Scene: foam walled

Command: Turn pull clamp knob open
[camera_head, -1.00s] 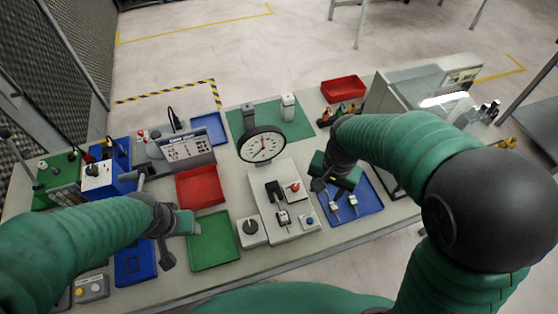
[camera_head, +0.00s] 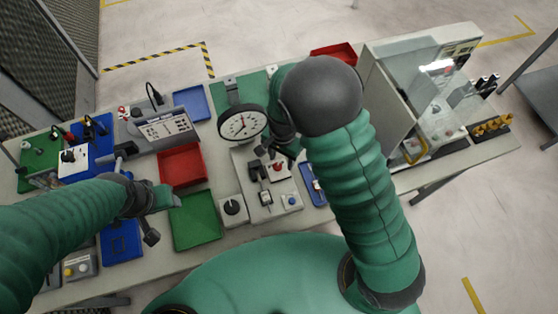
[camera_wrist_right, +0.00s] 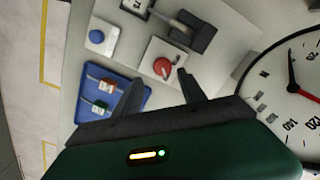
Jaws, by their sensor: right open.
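A red knob (camera_head: 278,168) sits on a small white block on the grey test fixture (camera_head: 252,182), below the round dial gauge (camera_head: 242,122). Black clamp parts (camera_head: 256,171) stand left of it. In the right wrist view the red knob (camera_wrist_right: 162,67) lies between and just beyond my spread fingertips. My right gripper (camera_head: 284,152) is open and empty above the knob, pointing down; it also shows in the right wrist view (camera_wrist_right: 160,78). Contact with the knob cannot be told. My left gripper (camera_head: 162,200) hangs over the red and green trays; its jaws are unclear.
A blue button box (camera_head: 291,201) and a black dial box (camera_head: 232,208) flank the fixture's front. The gauge (camera_wrist_right: 300,85) is close beside my right gripper. A blue tray (camera_wrist_right: 110,98) with small parts lies nearby. A red tray (camera_head: 182,165) and green tray (camera_head: 195,222) are left.

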